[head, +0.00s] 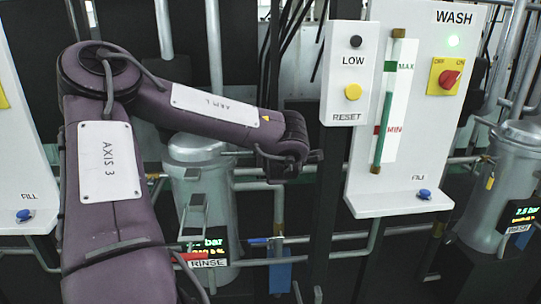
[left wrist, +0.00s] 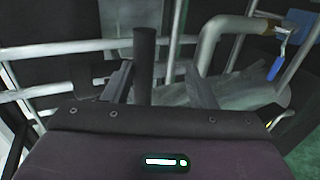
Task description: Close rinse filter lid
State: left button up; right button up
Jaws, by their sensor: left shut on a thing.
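The grey rinse filter (head: 202,210) stands behind my left arm, above the RINSE label (head: 208,263). Its rounded grey top (head: 195,150) is partly covered by the arm; I cannot tell whether the lid is fully seated. My left gripper (head: 298,160) is to the right of the filter top, its fingers largely hidden behind my wrist. In the left wrist view, a dark upright bar (left wrist: 144,62) stands between the fingers of the left gripper (left wrist: 160,88), which is shut on it. I cannot tell whether the bar belongs to the lid. My right gripper is not in view.
A white WASH panel (head: 420,190) with a red knob (head: 449,79) and a LOW/RESET box (head: 345,110) stand right of my gripper. The wash filter (head: 510,175) is at far right. Pipes run around the rinse filter. A blue-handled valve (left wrist: 276,67) shows in the wrist view.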

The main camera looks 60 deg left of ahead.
pick_arm(q)
jog(key=shift+d+f, duration=0.2)
jog(key=shift+f, duration=0.1)
jog(key=v, duration=0.7)
jog(key=shift+r+b, duration=0.3)
jog(key=shift+r, duration=0.1)
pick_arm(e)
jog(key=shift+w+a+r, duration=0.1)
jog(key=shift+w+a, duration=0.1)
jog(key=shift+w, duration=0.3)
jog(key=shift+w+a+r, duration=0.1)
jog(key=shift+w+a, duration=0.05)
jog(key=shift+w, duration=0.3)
pick_arm(q)
jog(key=shift+s+d+r, duration=0.1)
jog(key=shift+s+d, duration=0.1)
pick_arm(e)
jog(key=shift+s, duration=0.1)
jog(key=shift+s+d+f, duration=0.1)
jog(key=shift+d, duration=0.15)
